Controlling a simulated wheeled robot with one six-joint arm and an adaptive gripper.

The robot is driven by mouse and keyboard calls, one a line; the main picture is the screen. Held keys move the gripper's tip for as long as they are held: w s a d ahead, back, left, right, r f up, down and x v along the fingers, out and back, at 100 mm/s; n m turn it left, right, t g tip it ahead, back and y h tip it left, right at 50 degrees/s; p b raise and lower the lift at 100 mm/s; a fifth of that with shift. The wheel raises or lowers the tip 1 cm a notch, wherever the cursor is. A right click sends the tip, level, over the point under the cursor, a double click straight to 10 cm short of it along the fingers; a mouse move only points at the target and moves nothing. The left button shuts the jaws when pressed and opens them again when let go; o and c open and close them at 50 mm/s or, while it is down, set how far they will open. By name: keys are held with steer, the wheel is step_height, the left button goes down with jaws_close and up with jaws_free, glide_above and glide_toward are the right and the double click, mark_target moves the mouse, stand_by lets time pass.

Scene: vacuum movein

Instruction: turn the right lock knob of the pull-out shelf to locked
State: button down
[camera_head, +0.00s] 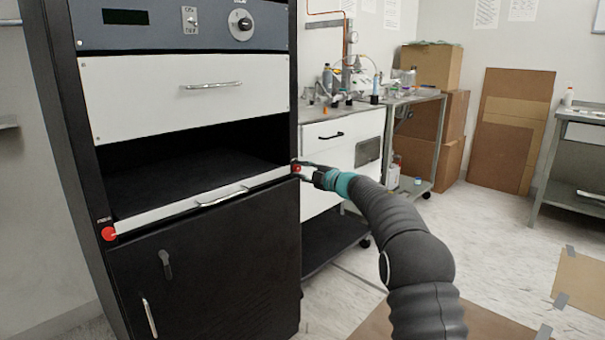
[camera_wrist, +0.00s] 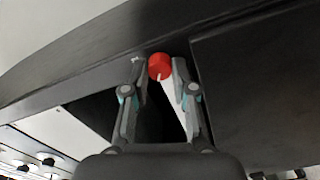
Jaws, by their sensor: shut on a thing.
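The pull-out shelf (camera_head: 205,201) has a light front bar with a handle, and it sits level in the dark opening of the black cabinet. The right lock knob (camera_head: 297,168) is red and small at the bar's right end. In the wrist view the red knob (camera_wrist: 159,66) sits between my fingertips, with a short pale mark on its lower edge. My gripper (camera_head: 301,167) reaches it from the right and is shut on it; in the wrist view both fingers (camera_wrist: 158,72) flank the knob. The left lock knob (camera_head: 109,233) is red at the bar's left end.
A white drawer (camera_head: 185,92) and a control panel (camera_head: 180,24) are above the shelf. A black door (camera_head: 205,265) is below it. A white bench unit (camera_head: 342,150) stands close behind my gripper. The floor (camera_head: 480,235) to the right is mostly clear, with cardboard sheets lying on it.

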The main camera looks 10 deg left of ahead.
steer(key=n+b, duration=0.2)
steer(key=n, duration=0.3)
steer(key=shift+f+n, duration=0.15)
steer(key=shift+n, duration=0.25)
stand_by(0.4)
steer(key=c, duration=0.9)
jaws_free()
steer(key=shift+c, duration=0.2)
